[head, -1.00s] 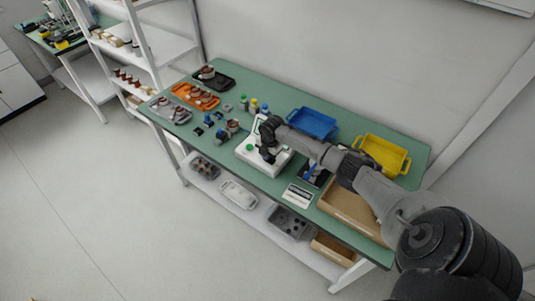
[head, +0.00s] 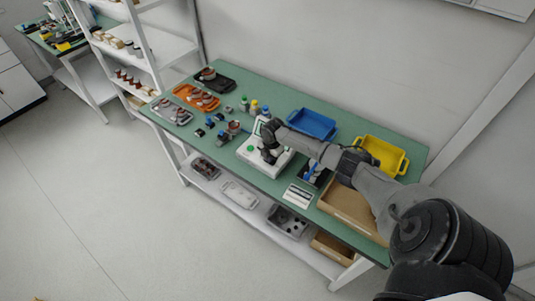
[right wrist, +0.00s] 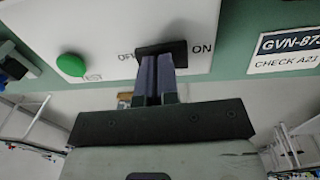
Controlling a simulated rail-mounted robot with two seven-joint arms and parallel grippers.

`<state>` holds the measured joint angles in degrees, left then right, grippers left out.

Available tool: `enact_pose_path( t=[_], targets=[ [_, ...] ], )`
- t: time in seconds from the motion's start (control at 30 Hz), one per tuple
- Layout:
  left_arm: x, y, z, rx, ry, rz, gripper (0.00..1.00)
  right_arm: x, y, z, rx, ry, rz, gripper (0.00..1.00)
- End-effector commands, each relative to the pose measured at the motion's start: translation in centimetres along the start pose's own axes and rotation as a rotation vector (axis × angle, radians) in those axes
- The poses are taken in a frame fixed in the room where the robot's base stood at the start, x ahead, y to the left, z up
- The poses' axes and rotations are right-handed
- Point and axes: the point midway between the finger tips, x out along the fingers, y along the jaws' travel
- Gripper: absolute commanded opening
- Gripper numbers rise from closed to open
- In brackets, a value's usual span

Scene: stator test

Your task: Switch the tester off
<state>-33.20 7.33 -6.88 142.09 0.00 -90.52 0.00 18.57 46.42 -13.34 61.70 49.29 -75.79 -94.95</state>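The tester (head: 246,157) is a white box on the green bench, with a green button on top. In the right wrist view its white panel (right wrist: 110,25) carries a green TEST button (right wrist: 71,65) and a black switch (right wrist: 176,47) between the labels OFF and ON. My right gripper (head: 267,157) is over the tester. In the right wrist view its two fingers (right wrist: 157,60) are close together, with nothing seen between them. Their tips are at the switch's lower edge, nearer the OFF label; I cannot tell whether they touch. My left gripper is not in view.
A blue bin (head: 312,123) and a yellow bin (head: 381,154) stand behind my right arm. A cardboard-coloured tray (head: 350,212) and a label card (head: 297,195) lie to the right. Trays with parts, including an orange tray (head: 196,97), and small bottles are at left.

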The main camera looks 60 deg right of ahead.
Motion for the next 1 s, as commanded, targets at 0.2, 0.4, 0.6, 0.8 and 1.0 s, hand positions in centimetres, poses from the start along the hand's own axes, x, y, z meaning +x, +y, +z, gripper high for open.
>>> enact_pose_path(
  t=[0.2, 0.4, 0.6, 0.8, 1.0],
  targets=[
    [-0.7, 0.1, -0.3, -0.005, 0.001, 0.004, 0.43, -0.1, -0.6, -0.1, 0.000, 0.001, -0.005, 0.00],
    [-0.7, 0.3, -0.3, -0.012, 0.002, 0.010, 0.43, -0.1, -0.6, 0.0, 0.000, 0.001, -0.002, 0.00],
    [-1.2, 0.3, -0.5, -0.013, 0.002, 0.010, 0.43, -0.8, -0.5, 0.0, 0.000, 0.000, -0.001, 0.00],
    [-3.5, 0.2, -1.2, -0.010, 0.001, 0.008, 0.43, -3.1, -0.4, -0.1, -0.002, 0.000, -0.002, 0.00],
    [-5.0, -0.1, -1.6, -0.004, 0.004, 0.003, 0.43, -5.9, -0.5, 0.0, -0.006, -0.002, 0.000, 0.00]
  ],
)
